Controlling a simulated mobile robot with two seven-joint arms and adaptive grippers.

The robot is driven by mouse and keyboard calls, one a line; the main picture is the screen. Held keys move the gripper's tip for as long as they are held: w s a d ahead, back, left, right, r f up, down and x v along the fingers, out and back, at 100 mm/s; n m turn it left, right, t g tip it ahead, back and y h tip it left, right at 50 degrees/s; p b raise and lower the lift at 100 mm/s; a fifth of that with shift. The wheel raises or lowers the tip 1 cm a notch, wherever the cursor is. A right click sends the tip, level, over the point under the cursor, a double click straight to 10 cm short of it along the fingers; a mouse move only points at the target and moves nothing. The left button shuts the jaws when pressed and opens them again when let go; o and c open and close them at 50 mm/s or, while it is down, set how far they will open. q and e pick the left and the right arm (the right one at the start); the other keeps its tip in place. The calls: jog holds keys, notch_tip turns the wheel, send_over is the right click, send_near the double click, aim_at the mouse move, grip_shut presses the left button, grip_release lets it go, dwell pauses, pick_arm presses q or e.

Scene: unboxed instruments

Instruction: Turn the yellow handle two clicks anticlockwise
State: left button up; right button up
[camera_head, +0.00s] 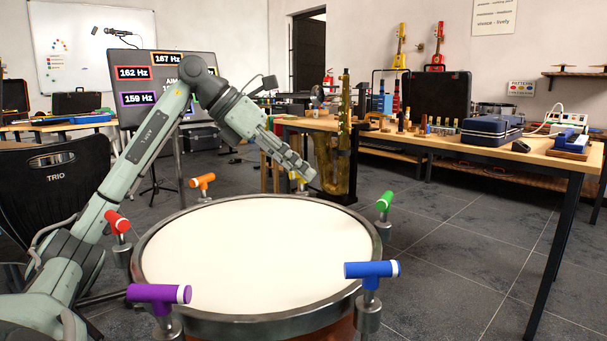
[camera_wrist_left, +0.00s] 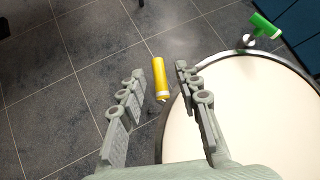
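The yellow handle (camera_wrist_left: 160,78) is a T-shaped tuning handle at the far rim of the drum. In the left wrist view it lies ahead of my left gripper (camera_wrist_left: 158,88), between the lines of its two spread fingers and apart from them. In the head view the yellow handle (camera_head: 296,176) is mostly hidden behind my left gripper (camera_head: 300,172). The left gripper is open and empty, above the far rim. The drum (camera_head: 250,250) has a white head and a metal rim. My right gripper is in neither view.
Other handles stand around the rim: orange (camera_head: 203,181), red (camera_head: 118,222), purple (camera_head: 160,293), blue (camera_head: 371,270) and green (camera_head: 384,201). A brass instrument (camera_head: 325,160) stands behind the drum. A sign board (camera_head: 140,75) shows frequencies. A table (camera_head: 470,148) with instruments is at right.

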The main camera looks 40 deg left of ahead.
pick_arm(q)
jog(key=shift+x, duration=1.05)
jog(key=shift+c, duration=0.4)
grip_shut()
